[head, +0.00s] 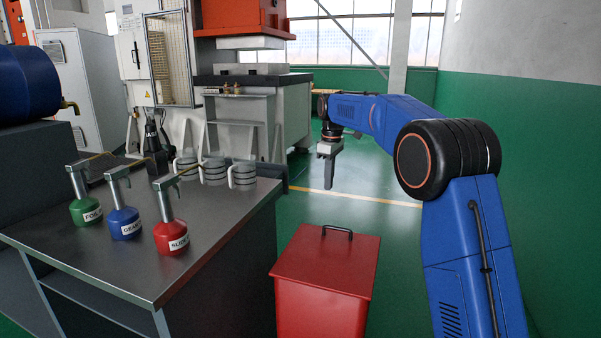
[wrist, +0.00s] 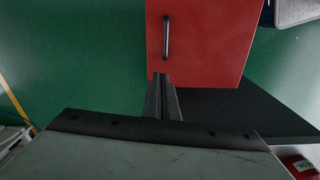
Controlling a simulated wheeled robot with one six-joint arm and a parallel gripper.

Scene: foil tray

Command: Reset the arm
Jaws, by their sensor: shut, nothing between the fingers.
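My blue arm reaches in from the right in the head view. My gripper (head: 328,186) hangs at its end, pointing down over the green floor, behind the red bin. Its fingers are together and nothing is held. In the wrist view the shut fingers (wrist: 162,80) reach up from the bottom middle, in front of the red bin's lid. The gripper is apart from the table and everything on it.
A red lidded bin (head: 325,262) with a black handle stands below. A grey metal table (head: 120,262) at the left holds green (head: 85,208), blue (head: 122,220) and red (head: 170,236) oil cans. A press (head: 240,100) stands behind. A green wall (head: 540,130) is at the right.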

